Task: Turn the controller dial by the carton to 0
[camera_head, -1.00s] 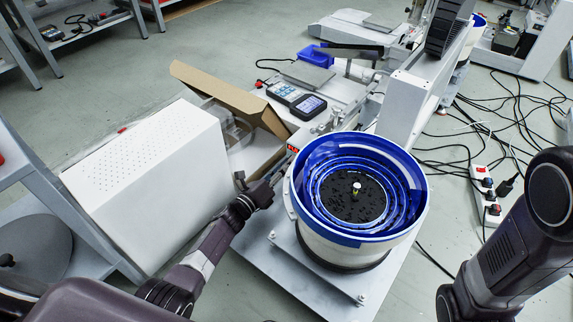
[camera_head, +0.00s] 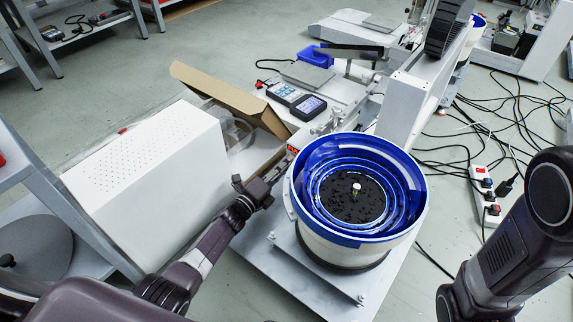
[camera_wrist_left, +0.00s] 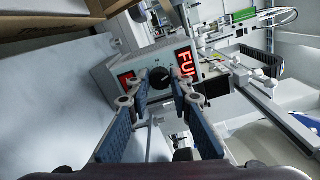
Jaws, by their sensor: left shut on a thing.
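The controller is a grey box with red lit displays; in the left wrist view its front (camera_wrist_left: 116,72) faces me, and the larger display (camera_wrist_left: 185,62) reads something like "FU". The black dial (camera_wrist_left: 160,77) sits between the displays. My left gripper (camera_wrist_left: 157,86) has a fingertip on each side of the dial and is shut on it. In the head view my left gripper (camera_head: 268,184) reaches in beside the bowl, and only the controller's small red display (camera_head: 292,149) shows clearly. The open carton (camera_head: 222,97) stands behind it, left. My right gripper is out of view.
A blue-rimmed bowl feeder (camera_head: 345,243) stands close on the right of my left gripper. A large white box (camera_head: 150,175) stands on the left. A handheld meter (camera_head: 297,100) lies behind. Cables and a power strip (camera_head: 485,195) lie on the floor at right.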

